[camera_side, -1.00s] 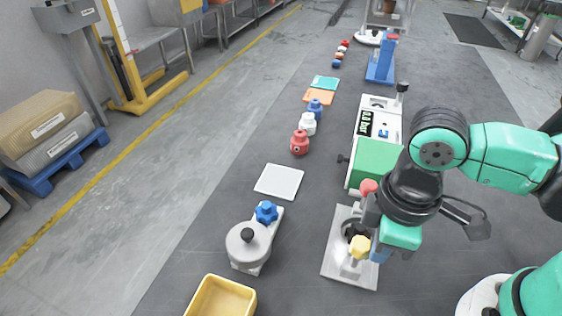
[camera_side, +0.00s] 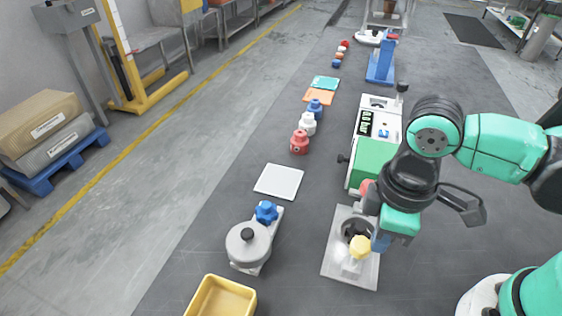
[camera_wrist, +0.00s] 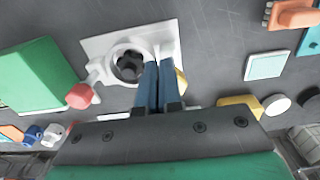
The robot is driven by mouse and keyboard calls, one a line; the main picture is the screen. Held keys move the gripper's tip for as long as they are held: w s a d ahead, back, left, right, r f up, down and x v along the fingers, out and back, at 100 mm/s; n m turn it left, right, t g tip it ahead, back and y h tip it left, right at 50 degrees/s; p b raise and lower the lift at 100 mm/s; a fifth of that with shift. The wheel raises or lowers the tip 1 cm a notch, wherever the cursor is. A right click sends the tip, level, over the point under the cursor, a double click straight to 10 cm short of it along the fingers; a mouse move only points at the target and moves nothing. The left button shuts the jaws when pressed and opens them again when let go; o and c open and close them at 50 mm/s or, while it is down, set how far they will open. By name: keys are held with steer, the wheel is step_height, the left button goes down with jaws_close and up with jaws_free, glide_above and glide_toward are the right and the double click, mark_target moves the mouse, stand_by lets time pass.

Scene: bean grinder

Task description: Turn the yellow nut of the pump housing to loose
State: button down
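The yellow nut (camera_side: 360,246) sits on the pale pump housing (camera_side: 368,276), near the housing's dark round opening (camera_side: 354,229). In the wrist view, only part of the nut (camera_wrist: 181,82) shows, just right of the fingers; the rest is hidden behind them. My gripper (camera_wrist: 158,66) has its two blue fingers side by side with hardly any gap and nothing visible between them. In the side view, my gripper (camera_side: 378,243) is just right of the nut; contact cannot be told.
A red knob (camera_side: 366,187) and a green box (camera_side: 375,164) stand close behind the housing. A grey round unit with a blue knob (camera_side: 266,212), a yellow bin (camera_side: 221,299) and a white plate (camera_side: 279,181) lie left. Dark table between them is clear.

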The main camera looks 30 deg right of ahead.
steer(key=shift+s+d, duration=0.1)
steer(key=shift+d, duration=0.25)
steer(key=shift+r, duration=3)
steer(key=shift+s+a+f, duration=0.25)
steer(key=shift+a+f, duration=0.05)
steer(key=shift+f, duration=0.7)
steer(key=shift+s+a+f, duration=0.25)
steer(key=shift+a+f, duration=0.1)
steer(key=shift+f, duration=0.7)
steer(key=shift+s+a+f, duration=0.25)
steer(key=shift+a+f, duration=0.05)
steer(key=shift+f, duration=0.7)
steer(key=shift+w+a, duration=0.1)
steer(key=shift+w, duration=0.15)
